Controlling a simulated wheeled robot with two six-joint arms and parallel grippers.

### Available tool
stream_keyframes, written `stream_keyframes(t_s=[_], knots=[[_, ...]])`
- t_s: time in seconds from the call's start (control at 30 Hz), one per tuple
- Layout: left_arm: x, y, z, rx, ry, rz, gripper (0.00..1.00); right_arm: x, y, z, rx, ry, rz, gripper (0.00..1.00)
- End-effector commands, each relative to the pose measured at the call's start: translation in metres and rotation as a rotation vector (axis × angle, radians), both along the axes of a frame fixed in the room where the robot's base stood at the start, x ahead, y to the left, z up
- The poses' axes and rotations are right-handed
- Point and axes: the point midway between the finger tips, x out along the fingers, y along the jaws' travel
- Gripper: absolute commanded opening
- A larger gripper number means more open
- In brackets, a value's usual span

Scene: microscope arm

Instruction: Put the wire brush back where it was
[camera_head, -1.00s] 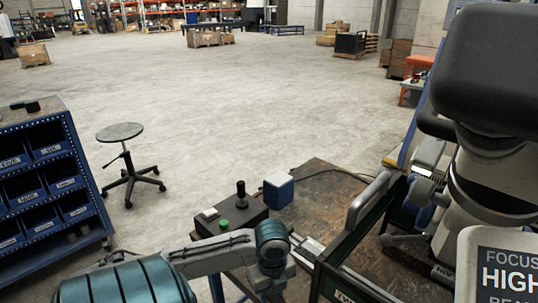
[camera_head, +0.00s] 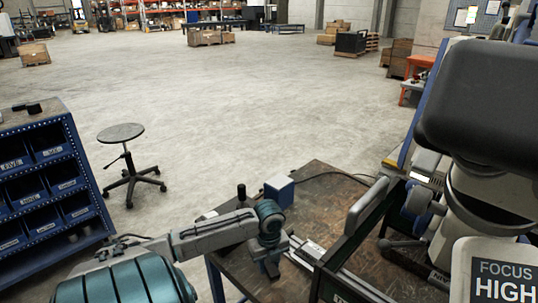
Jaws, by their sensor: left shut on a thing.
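My left gripper (camera_head: 271,264) hangs at the end of my left arm over the near left part of the dark worktable (camera_head: 330,195), pointing down. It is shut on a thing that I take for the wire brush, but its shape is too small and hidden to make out. I cannot tell whether it touches the tabletop. No other wire brush can be made out on the table. My right gripper is not in view.
A blue-grey box (camera_head: 279,190) stands behind my left wrist. A control box with a black knob (camera_head: 241,192) is mostly hidden by my arm. A green-and-grey frame (camera_head: 350,235) and a large microscope arm (camera_head: 480,110) stand at right. A stool (camera_head: 121,133) stands at left.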

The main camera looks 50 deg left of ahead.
Motion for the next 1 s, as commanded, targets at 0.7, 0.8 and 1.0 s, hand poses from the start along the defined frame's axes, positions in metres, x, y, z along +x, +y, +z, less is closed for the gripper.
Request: stream_keyframes(t_s=[0.7,0.8,1.0], knots=[[0.002,0.003,-0.038,0.000,0.001,-0.001,0.10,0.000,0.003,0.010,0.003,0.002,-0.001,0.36],[0.002,0.003,-0.039,0.001,0.001,-0.001,0.37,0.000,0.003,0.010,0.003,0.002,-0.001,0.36],[0.002,0.003,-0.039,0.001,0.001,-0.001,0.53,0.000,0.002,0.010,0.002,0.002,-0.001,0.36]])
